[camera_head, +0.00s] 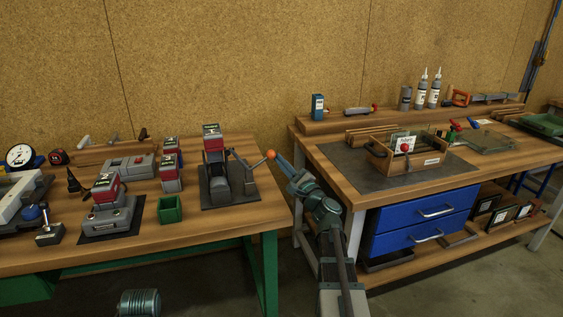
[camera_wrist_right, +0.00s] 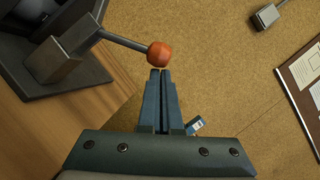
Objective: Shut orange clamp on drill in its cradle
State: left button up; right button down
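The drill (camera_head: 212,143), dark with a red-and-grey top, stands upright in its cradle on a dark base plate (camera_head: 240,198) on the left bench. The clamp's grey lever slants up to the right and ends in an orange ball knob (camera_head: 271,154). In the right wrist view the knob (camera_wrist_right: 160,54) and lever (camera_wrist_right: 118,40) are at the top, with part of the cradle (camera_wrist_right: 70,62) at upper left. My right gripper (camera_wrist_right: 161,72) has its blue fingers together, tips just short of the knob or touching it; I cannot tell which. My left gripper is not in view.
On the left bench (camera_head: 190,236) stand a green box (camera_head: 171,210), a second red-topped device (camera_head: 107,190) and a grey case (camera_head: 130,167). The right bench holds a wooden tote (camera_head: 420,167) and bottles (camera_head: 434,90). A gap separates the benches, where my right arm rises.

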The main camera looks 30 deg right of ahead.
jog(key=a+r+n+g+p, duration=0.2)
jog(key=n+p, duration=0.3)
jog(key=p, duration=0.3)
jog(key=w+a+r+n+g+y+p, duration=0.1)
jog(key=a+r+n+g+p, duration=0.1)
jog(key=a+r+n+p, duration=0.2)
jog(key=shift+w+r+n+g+p, duration=0.3)
jog(key=shift+r+n+p, duration=0.7)
jog(key=shift+p, duration=0.85)
jog(key=shift+a+f+n, duration=0.1)
jog(key=shift+f+n, duration=0.1)
jog(key=shift+n, duration=0.1)
